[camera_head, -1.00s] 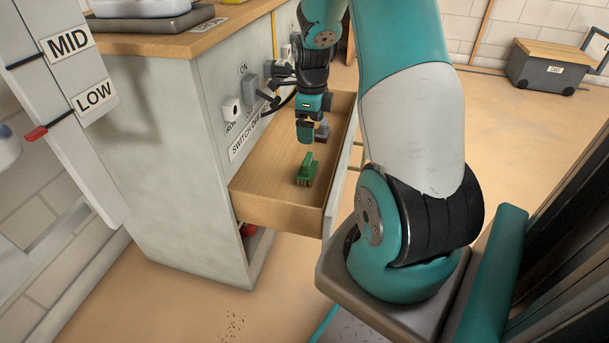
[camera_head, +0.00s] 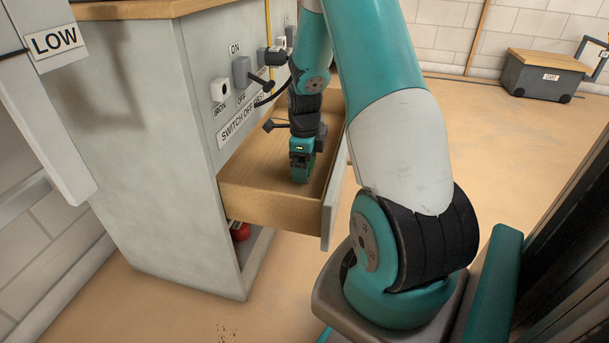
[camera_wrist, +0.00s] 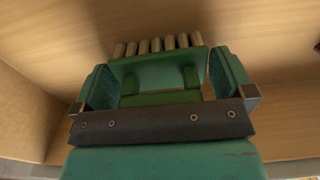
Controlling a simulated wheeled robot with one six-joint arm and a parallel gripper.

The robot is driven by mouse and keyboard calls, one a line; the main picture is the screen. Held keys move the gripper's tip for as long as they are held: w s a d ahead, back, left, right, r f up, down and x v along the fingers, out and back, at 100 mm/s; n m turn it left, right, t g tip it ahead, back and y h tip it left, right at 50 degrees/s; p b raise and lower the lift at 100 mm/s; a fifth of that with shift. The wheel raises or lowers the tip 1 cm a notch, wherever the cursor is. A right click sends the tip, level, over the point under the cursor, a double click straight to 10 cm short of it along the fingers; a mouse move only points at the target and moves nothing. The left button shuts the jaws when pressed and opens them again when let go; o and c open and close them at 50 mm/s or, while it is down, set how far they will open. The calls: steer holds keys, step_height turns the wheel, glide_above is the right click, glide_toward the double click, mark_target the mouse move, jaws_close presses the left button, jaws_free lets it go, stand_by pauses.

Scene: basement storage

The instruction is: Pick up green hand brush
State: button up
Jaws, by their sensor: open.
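The green hand brush (camera_wrist: 158,75) lies in the open wooden drawer (camera_head: 268,205). In the wrist view its row of pale bristles points to the top of the picture. My gripper (camera_wrist: 165,85) is open, with one finger to the left of the brush and one to the right. A gap shows on the right side; whether the left finger touches I cannot tell. In the head view my gripper (camera_head: 302,168) is low inside the drawer and hides most or all of the brush.
The drawer walls stand close around my gripper. The grey cabinet (camera_head: 150,150) beside it carries switches (camera_head: 242,72) and labels. A red object (camera_head: 241,232) sits beneath the drawer. A grey wheeled crate (camera_head: 545,78) stands far right. The floor between is open.

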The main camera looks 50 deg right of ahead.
steer(key=shift+f, duration=0.1)
steer(key=shift+c, duration=0.5)
steer(key=c, duration=0.6)
steer(key=shift+o, duration=0.2)
step_height(320, 180, up, 12)
steer(key=p, duration=0.8)
steer(key=shift+r, duration=0.2)
steer(key=s+d+p, duration=0.2)
steer(key=s+d, duration=0.1)
steer(key=s, duration=0.5)
steer(key=s+d+p, duration=0.3)
steer(key=s+d, duration=0.1)
steer(key=s, duration=0.4)
steer(key=shift+s+f, duration=0.2)
steer(key=shift+s, duration=0.1)
